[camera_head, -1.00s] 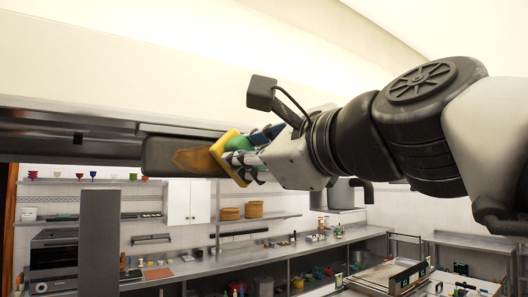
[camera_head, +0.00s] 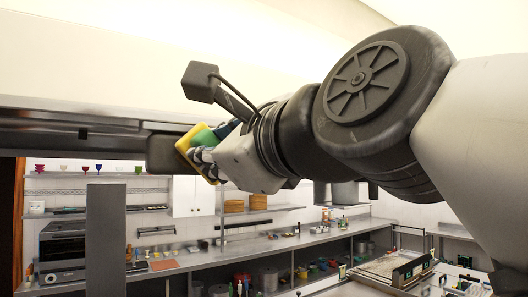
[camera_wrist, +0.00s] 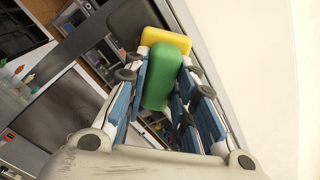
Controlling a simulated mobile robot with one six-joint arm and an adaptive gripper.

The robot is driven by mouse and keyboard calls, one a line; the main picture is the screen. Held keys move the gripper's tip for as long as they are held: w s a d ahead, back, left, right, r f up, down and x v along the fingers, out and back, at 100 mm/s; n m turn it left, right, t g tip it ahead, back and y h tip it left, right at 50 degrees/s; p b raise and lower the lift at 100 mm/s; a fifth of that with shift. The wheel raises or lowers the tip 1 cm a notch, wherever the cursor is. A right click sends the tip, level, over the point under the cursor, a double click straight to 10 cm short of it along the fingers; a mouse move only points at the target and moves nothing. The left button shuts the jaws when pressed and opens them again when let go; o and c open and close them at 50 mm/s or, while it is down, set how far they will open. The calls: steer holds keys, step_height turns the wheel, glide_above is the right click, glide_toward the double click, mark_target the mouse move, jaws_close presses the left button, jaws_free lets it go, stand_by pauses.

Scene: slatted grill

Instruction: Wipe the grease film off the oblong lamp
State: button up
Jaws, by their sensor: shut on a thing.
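The oblong lamp (camera_head: 162,153) is a dark, rounded box under the hood's underside; it also shows at the top of the wrist view (camera_wrist: 133,22). My gripper (camera_head: 210,157) is shut on the green grip (camera_wrist: 161,82) of a yellow sponge (camera_head: 190,138). The yellow pad (camera_wrist: 165,41) is held against or very close to the lamp's face; exact contact cannot be told. The pad and my gripper hide the lamp's right part in the head view. No brown film shows on the lamp's visible left part.
The hood's dark metal edge (camera_head: 70,118) runs just above the lamp. Below and behind are a steel counter (camera_head: 215,256), an oven (camera_head: 63,246), a grey upright post (camera_head: 105,240) and shelves with small cups. The air below my gripper is clear.

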steer(key=shift+s+a+f, duration=0.1)
steer(key=shift+s+a, duration=0.6)
steer(key=shift+a, duration=0.3)
steer(key=shift+s+a, duration=0.65)
steer(key=shift+a, duration=0.35)
steer(key=shift+b, duration=0.5)
steer(key=shift+w+d+p, duration=0.45)
steer(key=shift+w+d, duration=0.2)
steer(key=shift+d, duration=0.25)
steer(key=shift+w+d+f+b, duration=0.1)
steer(key=shift+w+d+b, duration=0.45)
steer(key=shift+d, duration=0.25)
steer(key=shift+w+d+b, duration=0.45)
steer(key=shift+w+d, duration=0.05)
steer(key=shift+d, duration=0.25)
steer(key=w+d+b, duration=0.2)
steer(key=w+d, duration=0.2)
steer(key=d, duration=0.2)
steer(key=shift+w+d, duration=0.2)
steer(key=shift+d, duration=0.1)
steer(key=shift+s, duration=0.1)
steer(key=shift+b+v, duration=0.75)
steer(key=shift+v, duration=2.2)
